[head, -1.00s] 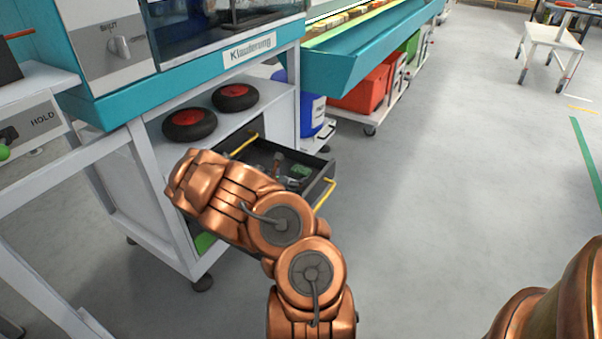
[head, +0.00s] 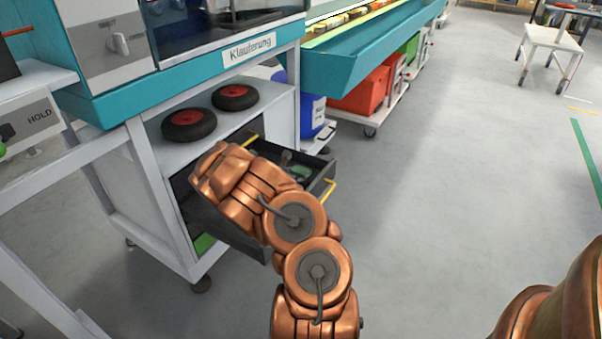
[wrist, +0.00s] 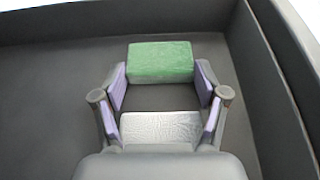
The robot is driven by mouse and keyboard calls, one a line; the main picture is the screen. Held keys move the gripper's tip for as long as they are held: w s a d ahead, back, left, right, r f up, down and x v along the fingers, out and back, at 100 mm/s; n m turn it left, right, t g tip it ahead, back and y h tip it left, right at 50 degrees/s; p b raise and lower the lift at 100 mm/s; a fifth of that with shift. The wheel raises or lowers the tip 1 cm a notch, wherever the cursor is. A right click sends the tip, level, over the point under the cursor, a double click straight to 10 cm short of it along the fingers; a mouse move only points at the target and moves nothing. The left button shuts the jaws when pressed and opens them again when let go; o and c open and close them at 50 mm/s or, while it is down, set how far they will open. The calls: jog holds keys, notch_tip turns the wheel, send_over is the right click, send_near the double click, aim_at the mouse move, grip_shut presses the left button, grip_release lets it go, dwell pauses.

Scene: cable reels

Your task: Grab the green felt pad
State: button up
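The green felt pad (wrist: 160,62) looks like a flat green block on the dark drawer floor in the wrist view. My gripper (wrist: 161,80) is open, with its purple-lined fingers apart. The pad lies at the fingertips, its near part between them; I cannot tell whether either finger touches it. A crinkled silvery-white block (wrist: 160,128) shows nearer the palm, between the fingers. In the head view my arm hides the gripper and much of the open dark drawer (head: 222,226).
Drawer walls stand close at the back and right in the wrist view. Small items, one green (head: 300,172), lie in the drawer's far part in the head view. Two black wheels with red hubs (head: 189,124) rest on the shelf above. Open floor lies to the right.

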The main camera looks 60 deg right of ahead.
jog(key=shift+c, duration=1)
